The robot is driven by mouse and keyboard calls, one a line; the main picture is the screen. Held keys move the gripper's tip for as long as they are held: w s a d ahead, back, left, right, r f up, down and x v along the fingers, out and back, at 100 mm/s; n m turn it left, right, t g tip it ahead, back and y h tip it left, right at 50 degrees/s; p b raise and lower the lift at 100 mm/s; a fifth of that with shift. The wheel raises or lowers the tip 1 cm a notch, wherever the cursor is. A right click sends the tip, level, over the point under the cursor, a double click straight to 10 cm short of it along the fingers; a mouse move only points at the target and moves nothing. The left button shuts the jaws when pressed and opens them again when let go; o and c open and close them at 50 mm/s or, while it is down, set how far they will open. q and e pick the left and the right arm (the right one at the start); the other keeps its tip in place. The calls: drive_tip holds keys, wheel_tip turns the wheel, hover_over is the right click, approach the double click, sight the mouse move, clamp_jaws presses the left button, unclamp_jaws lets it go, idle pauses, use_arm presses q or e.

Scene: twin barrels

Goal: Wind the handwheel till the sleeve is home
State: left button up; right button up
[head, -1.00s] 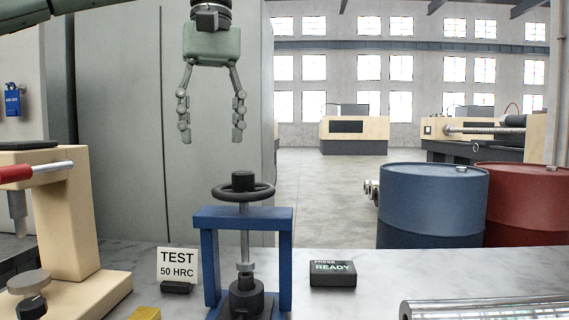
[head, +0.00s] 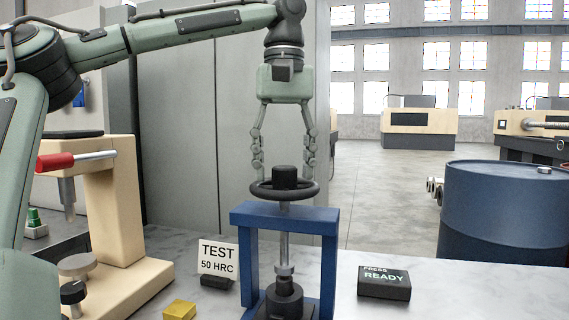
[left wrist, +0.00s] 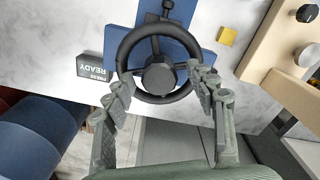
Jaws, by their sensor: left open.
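The black handwheel (head: 285,189) with its raised hub sits on top of the blue press frame (head: 329,250). A grey screw (head: 284,235) runs down from it to a dark sleeve and block (head: 284,298) at the base; whether the sleeve is seated I cannot tell. My left gripper (head: 284,174) points down over the wheel, open, its fingertips on either side of the hub near rim height. In the left wrist view the wheel (left wrist: 123,47) lies between and beyond the open fingers (left wrist: 163,95). Contact with the wheel is unclear. My right gripper is out of view.
A "PRESS READY" box (head: 384,283) stands right of the press. A "TEST 50 HRC" card (head: 218,259) and a yellow block (head: 179,310) are on the left. A beige tester (head: 118,210) with a red handle stands farther left. A blue barrel (head: 505,215) is at right.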

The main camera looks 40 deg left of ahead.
use_arm(q)
drive_tip(key=c, duration=1.1)
drive_tip(key=shift+c, duration=0.2)
